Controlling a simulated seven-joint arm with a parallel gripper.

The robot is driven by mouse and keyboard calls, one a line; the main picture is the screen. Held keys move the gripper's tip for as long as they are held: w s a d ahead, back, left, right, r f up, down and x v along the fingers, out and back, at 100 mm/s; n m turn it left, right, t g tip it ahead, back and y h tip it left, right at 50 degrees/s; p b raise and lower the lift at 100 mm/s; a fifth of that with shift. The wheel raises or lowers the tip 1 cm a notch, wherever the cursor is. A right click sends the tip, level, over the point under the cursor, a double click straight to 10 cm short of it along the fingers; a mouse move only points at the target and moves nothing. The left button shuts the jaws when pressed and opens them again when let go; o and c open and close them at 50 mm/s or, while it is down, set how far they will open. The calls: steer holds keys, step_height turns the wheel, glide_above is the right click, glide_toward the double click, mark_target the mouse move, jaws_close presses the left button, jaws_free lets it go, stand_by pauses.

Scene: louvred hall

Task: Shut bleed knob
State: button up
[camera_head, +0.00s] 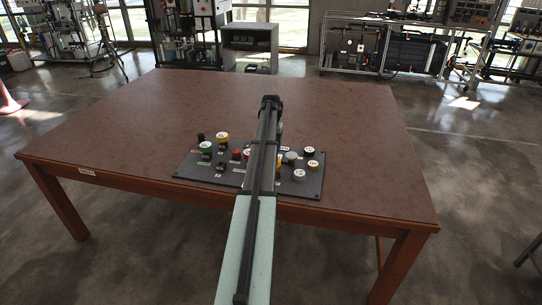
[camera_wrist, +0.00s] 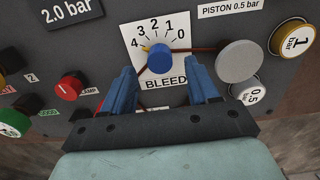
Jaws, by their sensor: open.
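The blue bleed knob (camera_wrist: 160,58) sits on a white dial plate (camera_wrist: 138,32) marked 4, 3, 2, 1, 0 and labelled BLEED. A small yellow mark at the knob's upper left lies near the 4. My gripper (camera_wrist: 161,70) is open, with one blue finger to the left and one to the right of the knob's lower side. The knob is between or just beyond the fingertips; I cannot tell whether they touch it. In the head view, my arm covers the middle of the dark control panel (camera_head: 205,175) and hides the bleed knob.
A red knob (camera_wrist: 70,87) is to the left. The panel lies on a brown table (camera_head: 120,120), mostly bare.

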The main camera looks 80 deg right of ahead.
steer(key=shift+f, duration=1.55)
steer(key=shift+f, duration=0.1)
steer(key=shift+f, duration=0.3)
jaws_close()
